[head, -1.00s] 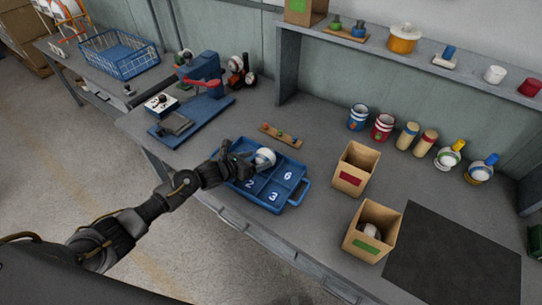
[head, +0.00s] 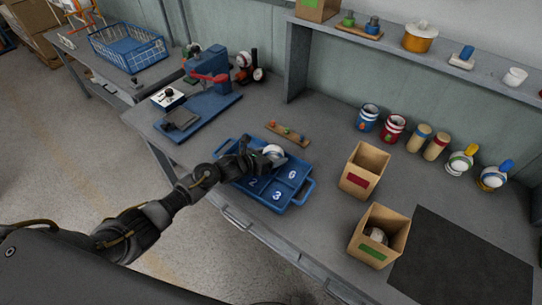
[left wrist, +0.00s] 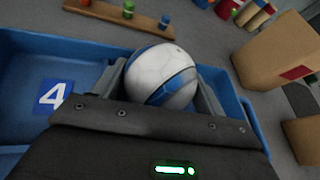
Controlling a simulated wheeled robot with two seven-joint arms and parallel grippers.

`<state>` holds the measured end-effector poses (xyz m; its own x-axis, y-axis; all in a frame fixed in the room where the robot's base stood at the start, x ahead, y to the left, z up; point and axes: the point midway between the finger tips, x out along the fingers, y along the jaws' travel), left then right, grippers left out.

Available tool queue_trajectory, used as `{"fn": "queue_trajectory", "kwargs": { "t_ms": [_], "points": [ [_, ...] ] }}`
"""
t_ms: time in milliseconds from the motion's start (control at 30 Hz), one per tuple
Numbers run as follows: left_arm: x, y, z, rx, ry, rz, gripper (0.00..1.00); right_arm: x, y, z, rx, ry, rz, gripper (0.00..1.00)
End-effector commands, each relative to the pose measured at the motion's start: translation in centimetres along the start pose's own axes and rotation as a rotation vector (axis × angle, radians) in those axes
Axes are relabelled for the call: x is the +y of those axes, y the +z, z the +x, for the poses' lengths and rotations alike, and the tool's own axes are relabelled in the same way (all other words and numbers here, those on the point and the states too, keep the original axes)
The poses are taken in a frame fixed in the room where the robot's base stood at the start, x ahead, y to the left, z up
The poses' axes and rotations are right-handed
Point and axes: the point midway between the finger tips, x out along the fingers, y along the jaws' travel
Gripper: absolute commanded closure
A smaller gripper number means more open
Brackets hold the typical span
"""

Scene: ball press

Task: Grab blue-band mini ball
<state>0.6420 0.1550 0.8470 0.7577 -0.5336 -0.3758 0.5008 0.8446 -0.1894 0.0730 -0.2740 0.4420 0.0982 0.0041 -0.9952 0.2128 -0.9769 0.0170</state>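The blue-band mini ball (head: 273,153) is white with a blue band; it also shows large in the left wrist view (left wrist: 162,77). It is at the far side of the blue numbered tray (head: 305,192), left of the compartment marked 6. My left gripper (head: 262,158) reaches over the tray from the left. In the left wrist view its fingers (left wrist: 160,92) stand on either side of the ball with no clear gap. Whether they grip it, and whether the ball touches the tray floor, I cannot tell. My right gripper is not in view.
A peg strip (head: 288,133) lies behind the tray. Open boxes with a red label (head: 364,171) and a green label (head: 376,236) stand to the right. A blue press (head: 207,85) stands behind left. A dark mat (head: 465,265) lies at right.

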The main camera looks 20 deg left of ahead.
Motion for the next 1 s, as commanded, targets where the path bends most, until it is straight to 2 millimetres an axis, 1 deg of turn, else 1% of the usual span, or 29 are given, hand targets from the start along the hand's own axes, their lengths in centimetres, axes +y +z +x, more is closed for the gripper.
{"fn": "queue_trajectory", "kwargs": {
  "t_ms": [100,400,533,633,700,767,900,1000],
  "points": [
    [0.1,0.1,-0.1,-0.002,0.001,0.000,0.51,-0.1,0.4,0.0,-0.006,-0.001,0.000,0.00],
    [0.3,0.4,-0.4,-0.003,0.005,0.000,0.51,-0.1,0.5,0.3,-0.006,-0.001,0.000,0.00],
    [0.0,1.4,-0.8,-0.005,0.004,0.002,0.51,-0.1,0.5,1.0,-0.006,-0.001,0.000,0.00],
    [-0.2,2.8,-1.4,-0.007,0.003,0.005,0.51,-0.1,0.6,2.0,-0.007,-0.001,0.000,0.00],
    [-0.5,3.5,-3.0,-0.004,0.004,0.004,0.51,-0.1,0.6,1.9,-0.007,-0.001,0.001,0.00],
    [-0.9,4.2,-4.5,-0.005,0.004,0.006,0.51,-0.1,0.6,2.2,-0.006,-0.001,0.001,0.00],
    [-1.7,6.0,-8.1,-0.005,0.005,0.006,0.51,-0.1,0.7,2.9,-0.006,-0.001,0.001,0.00],
    [-2.1,5.8,-10.8,0.000,0.005,0.005,0.51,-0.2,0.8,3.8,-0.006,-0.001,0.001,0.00]
  ]
}}
